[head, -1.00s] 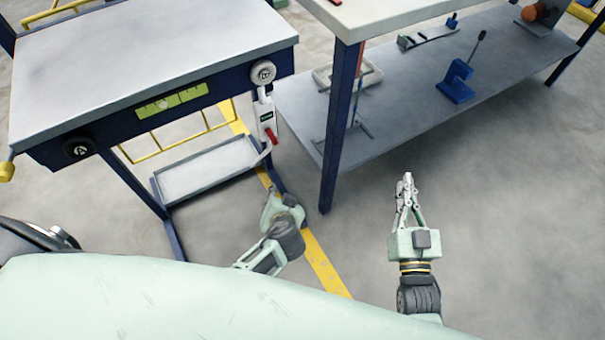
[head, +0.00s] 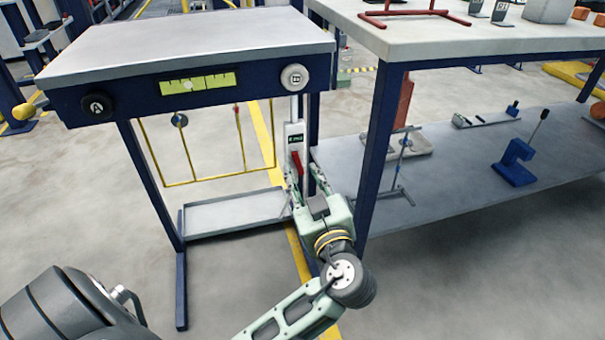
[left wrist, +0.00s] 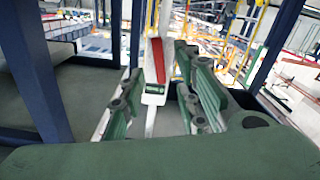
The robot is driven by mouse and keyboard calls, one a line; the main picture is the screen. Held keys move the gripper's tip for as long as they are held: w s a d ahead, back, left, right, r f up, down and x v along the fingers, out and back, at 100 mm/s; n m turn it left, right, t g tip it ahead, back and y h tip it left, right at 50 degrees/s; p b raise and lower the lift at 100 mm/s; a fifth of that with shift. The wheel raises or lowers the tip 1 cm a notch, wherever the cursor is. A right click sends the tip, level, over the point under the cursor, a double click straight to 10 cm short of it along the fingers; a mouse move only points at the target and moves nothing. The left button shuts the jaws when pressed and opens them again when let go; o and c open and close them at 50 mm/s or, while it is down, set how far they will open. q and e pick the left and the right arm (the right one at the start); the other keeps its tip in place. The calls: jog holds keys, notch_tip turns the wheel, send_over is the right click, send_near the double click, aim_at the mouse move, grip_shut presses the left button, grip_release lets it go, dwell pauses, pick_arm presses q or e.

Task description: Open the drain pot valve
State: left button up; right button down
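The valve is a white box (head: 295,136) with a dark green label and a red lever (head: 298,165) hanging below it, on a pale upright pipe at the right end of the grey-topped stand (head: 190,48). My left gripper (head: 308,178) is just below and in front of it, with fingers spread. In the left wrist view the red lever (left wrist: 159,61) shows between the open fingertips (left wrist: 158,66), with the white box (left wrist: 154,96) at its end. I see no clear contact, and cannot tell whether the fingers reach around the lever. My right gripper is not in view.
A blue post (head: 378,150) of the neighbouring workbench stands close right of my left gripper. Its lower shelf (head: 450,185) holds a blue tool (head: 516,163) and other fixtures. A low tray (head: 235,214) lies under the stand. A yellow frame hangs behind it.

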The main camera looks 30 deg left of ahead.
aim_at(298, 164)
pick_arm(q)
jog(key=shift+x, duration=1.65)
jog(key=shift+c, duration=0.2)
grip_shut()
